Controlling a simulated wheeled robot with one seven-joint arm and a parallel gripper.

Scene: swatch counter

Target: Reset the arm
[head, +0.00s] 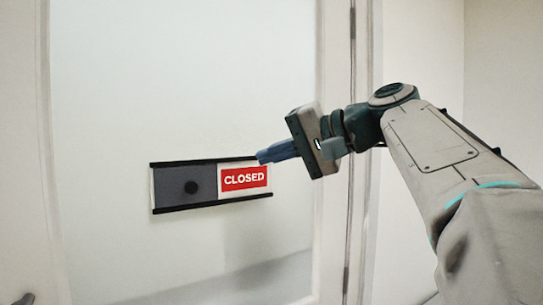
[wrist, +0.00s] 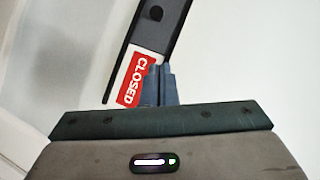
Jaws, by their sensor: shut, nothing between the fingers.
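My gripper (head: 262,158) is shut and empty. Its blue-grey fingertips are at the upper right end of a sliding sign on the door, in front of it or close to it; I cannot tell whether they touch. The sign has a dark slider (head: 172,183) with a round black knob (head: 191,187) at the left and a red panel (head: 245,180) reading CLOSED at the right. In the wrist view my gripper (wrist: 159,70) shows its fingers together beside the red panel (wrist: 136,80). My arm reaches in from the right.
The sign is mounted on a pale door (head: 180,90) with a frosted-looking panel. A handle (head: 25,299) shows at the lower left edge. The door frame with dark hinges (head: 351,25) stands at the right, behind my gripper. The space in front of the door's left part is clear.

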